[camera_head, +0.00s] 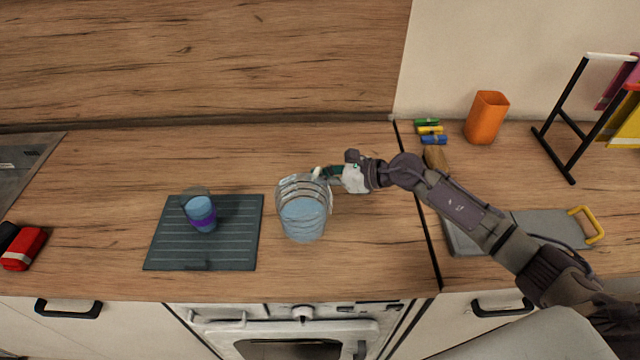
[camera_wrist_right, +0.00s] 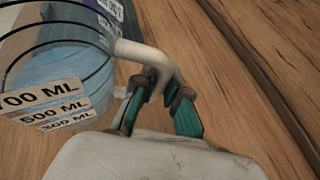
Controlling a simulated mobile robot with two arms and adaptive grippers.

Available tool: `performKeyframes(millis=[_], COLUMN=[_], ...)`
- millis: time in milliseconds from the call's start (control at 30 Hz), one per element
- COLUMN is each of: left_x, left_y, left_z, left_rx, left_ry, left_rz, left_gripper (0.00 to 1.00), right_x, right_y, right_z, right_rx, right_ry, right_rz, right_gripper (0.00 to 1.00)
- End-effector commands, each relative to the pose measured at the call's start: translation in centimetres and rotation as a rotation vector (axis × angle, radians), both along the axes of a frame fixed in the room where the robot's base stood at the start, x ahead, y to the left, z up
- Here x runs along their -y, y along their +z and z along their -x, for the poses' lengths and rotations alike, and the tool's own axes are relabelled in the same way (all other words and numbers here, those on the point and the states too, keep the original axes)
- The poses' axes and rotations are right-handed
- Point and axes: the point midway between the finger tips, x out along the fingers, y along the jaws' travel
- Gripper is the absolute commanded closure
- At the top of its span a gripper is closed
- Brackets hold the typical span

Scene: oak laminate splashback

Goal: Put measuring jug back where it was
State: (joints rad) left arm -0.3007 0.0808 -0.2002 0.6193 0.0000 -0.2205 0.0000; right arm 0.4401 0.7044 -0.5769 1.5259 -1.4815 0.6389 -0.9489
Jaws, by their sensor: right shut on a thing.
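The clear measuring jug (camera_head: 304,212) holds pale blue liquid and is upright on or just above the wooden counter; I cannot tell which. My right gripper (camera_head: 325,174) is shut on its handle from the right. In the right wrist view, the jug (camera_wrist_right: 60,75) shows volume labels, and the teal fingers of my right gripper (camera_wrist_right: 160,100) close around the white handle (camera_wrist_right: 145,55). A glass with blue and purple contents (camera_head: 202,214) stands on the dark ribbed mat (camera_head: 165,252) to the left of the jug. My left gripper is not in view.
An orange cup (camera_head: 486,118), several coloured clips (camera_head: 432,131) and a black rack (camera_head: 560,110) stand at the back right. A grey board with a yellow handle (camera_head: 550,228) lies at right. A red item (camera_head: 24,249) is at far left. Counter between mat and jug is clear.

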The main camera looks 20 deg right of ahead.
Motion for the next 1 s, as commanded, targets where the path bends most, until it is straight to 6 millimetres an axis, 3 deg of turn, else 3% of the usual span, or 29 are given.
performKeyframes(millis=[300,733,767,867,1000], left_x=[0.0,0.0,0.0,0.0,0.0], left_y=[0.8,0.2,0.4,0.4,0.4], left_z=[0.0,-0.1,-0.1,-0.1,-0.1], left_rx=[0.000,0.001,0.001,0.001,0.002], left_ry=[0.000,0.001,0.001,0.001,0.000], left_rz=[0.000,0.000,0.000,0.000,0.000], left_gripper=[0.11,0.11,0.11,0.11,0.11], right_x=[0.0,0.0,0.0,0.0,0.0], right_y=[-3.6,-4.4,-4.3,-4.3,-4.3], right_z=[-0.1,-0.1,0.0,0.0,0.0], right_rx=[-0.002,0.001,0.000,-0.001,-0.001], right_ry=[-0.003,-0.001,-0.001,0.000,0.000], right_rz=[-0.006,-0.003,0.000,-0.001,-0.001], right_gripper=[1.00,1.00,0.83,0.66,0.63])
